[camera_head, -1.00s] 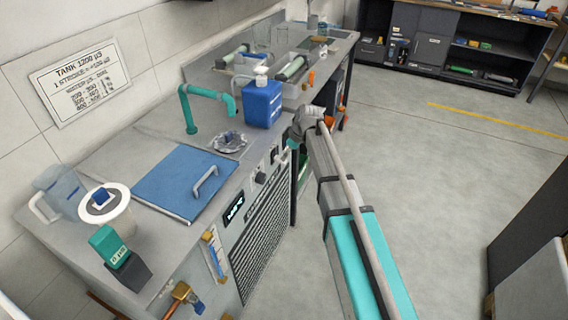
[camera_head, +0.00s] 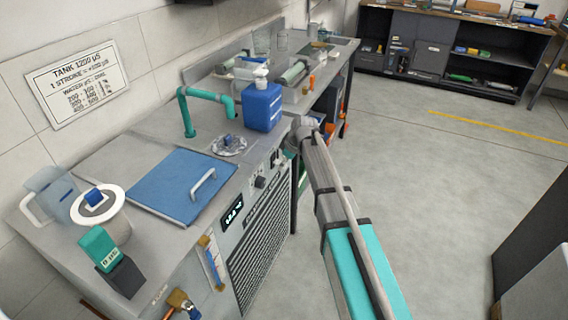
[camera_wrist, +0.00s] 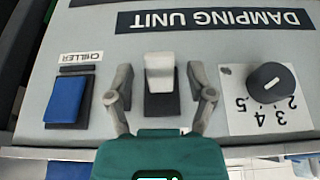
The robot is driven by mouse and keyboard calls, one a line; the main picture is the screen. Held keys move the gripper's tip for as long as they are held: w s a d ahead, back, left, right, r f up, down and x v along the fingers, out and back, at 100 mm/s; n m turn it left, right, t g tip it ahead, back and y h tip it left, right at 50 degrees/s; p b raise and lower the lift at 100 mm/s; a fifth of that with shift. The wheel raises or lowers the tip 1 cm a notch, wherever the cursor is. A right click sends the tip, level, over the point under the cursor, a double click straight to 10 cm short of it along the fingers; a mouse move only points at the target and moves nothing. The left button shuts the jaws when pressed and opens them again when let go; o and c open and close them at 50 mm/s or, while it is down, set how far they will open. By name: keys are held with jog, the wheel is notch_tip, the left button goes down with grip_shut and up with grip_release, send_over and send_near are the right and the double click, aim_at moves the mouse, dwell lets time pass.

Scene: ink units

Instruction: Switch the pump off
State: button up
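In the wrist view a white rocker switch (camera_wrist: 159,72) stands on a dark base on the grey panel (camera_wrist: 100,105), which appears upside down. Its label is not visible, so I cannot tell from print whether it is the pump switch. My gripper (camera_wrist: 161,88) is open, with one finger on each side of the white switch and a small gap showing at both sides. A blue rocker switch (camera_wrist: 65,98) labelled CHILLER sits to the left. In the head view my arm reaches the unit's front; the gripper tips are hidden there.
A black dial (camera_wrist: 270,83) with numbers sits right of the white switch.

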grip_shut()
jog(key=shift+d+f+y+b, duration=0.1)
jog(key=shift+f+y+b, duration=0.2)
jog(key=shift+y+b, duration=0.15)
jog(key=shift+f+t+y+b, duration=0.15)
jog(key=shift+t+y+b, duration=0.25)
jog(key=shift+y+b, duration=0.2)
jog(key=shift+o, duration=0.8)
grip_release()
jog(key=shift+r+h+p, duration=0.3)
jog(key=shift+h+p, duration=0.05)
jog(key=shift+p, duration=0.1)
